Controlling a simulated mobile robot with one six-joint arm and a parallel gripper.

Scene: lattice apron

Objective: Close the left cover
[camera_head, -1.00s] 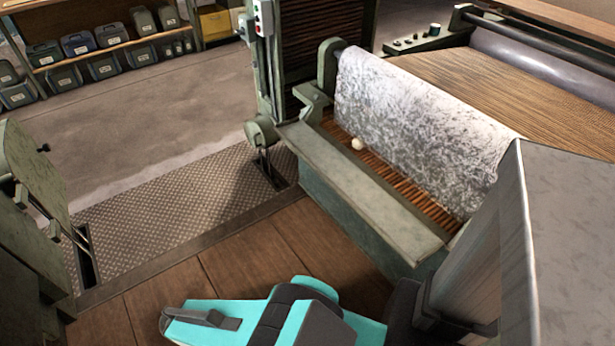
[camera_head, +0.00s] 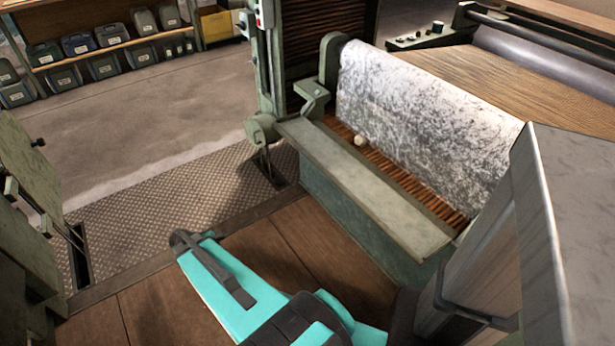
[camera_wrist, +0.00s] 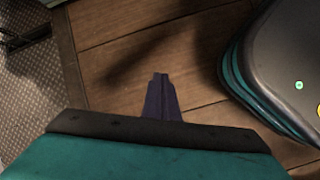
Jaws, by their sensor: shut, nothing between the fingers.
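No part is clearly marked as the left cover. A green metal panel (camera_head: 27,165) with a small dark knob stands upright at the left edge of the head view, cut off by the frame. A long green flap or ledge (camera_head: 365,190) lies along the front of the slatted machine, tilted slightly; I cannot tell whether either one is the cover. My gripper (camera_wrist: 160,78) shows in the wrist view as dark narrow fingers, shut and empty, above the wooden floor. My teal arm reaches left in the head view, apart from both the panel and the ledge.
A slatted wooden apron (camera_head: 430,203) runs under a speckled white sheet (camera_head: 420,115), with a small pale ball (camera_head: 360,141) on it. A tread-plate strip (camera_head: 165,210) crosses the floor. Bins stand on a shelf (camera_head: 110,47) at the back left. The wooden floor (camera_head: 265,250) is open.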

